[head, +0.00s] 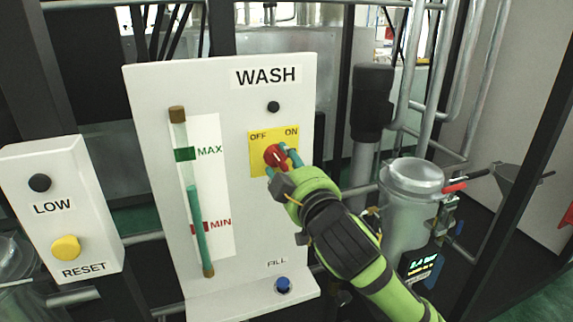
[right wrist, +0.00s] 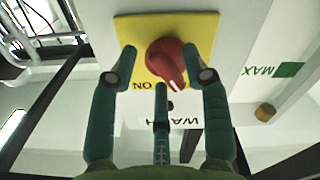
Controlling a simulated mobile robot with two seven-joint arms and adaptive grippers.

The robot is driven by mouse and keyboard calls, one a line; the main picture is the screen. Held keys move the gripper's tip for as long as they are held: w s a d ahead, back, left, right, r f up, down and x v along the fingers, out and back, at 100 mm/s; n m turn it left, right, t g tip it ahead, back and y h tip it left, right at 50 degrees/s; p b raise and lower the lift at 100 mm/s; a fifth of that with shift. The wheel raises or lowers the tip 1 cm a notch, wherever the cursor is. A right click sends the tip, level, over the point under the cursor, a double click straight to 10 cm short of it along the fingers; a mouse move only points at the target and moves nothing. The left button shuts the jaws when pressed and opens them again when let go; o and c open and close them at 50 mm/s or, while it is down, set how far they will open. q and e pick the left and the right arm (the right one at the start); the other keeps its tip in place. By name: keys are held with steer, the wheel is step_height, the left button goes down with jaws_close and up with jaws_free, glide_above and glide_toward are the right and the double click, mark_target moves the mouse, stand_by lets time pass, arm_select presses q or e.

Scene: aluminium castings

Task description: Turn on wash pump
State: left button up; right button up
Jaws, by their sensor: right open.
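A white WASH panel (head: 150,130) stands in the middle of the head view. A red rotary knob (head: 274,155) sits on its yellow OFF/ON plate (head: 258,140). My right gripper (head: 281,164) is at the knob with its fingers spread. In the right wrist view, upside down, two fingers flank the red knob (right wrist: 168,58) and a third is below it. I cannot tell whether they touch it. The knob's pointer aims down and slightly right there, away from the ON lettering (right wrist: 142,86). The OFF lettering is hidden there by a finger. A dark lamp (head: 273,107) is above the plate.
A level tube (head: 195,210) with MAX and MIN marks is left of the knob. A blue FILL button (head: 283,284) is low on the panel. A LOW/RESET box (head: 55,210) is at left. A metal filter vessel (head: 410,210) and pipes stand right, near my forearm.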

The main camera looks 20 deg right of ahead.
steer(key=shift+c, duration=0.4)
jaws_close()
steer(key=shift+m, duration=0.3)
steer(key=m+p, duration=0.2)
steer(key=m, duration=0.3)
steer(key=shift+a+f+m, duration=0.1)
steer(key=shift+a+m, duration=0.05)
steer(key=shift+m, duration=0.15)
steer(key=m+p, duration=0.1)
steer(key=m, duration=0.1)
steer(key=m+p, duration=0.1)
steer(key=m, duration=0.2)
steer(key=shift+a+f+m+p, duration=0.1)
steer(key=shift+a+m+p, duration=0.1)
steer(key=shift+m+p, duration=0.15)
steer(key=shift+o, duration=0.4)
jaws_free()
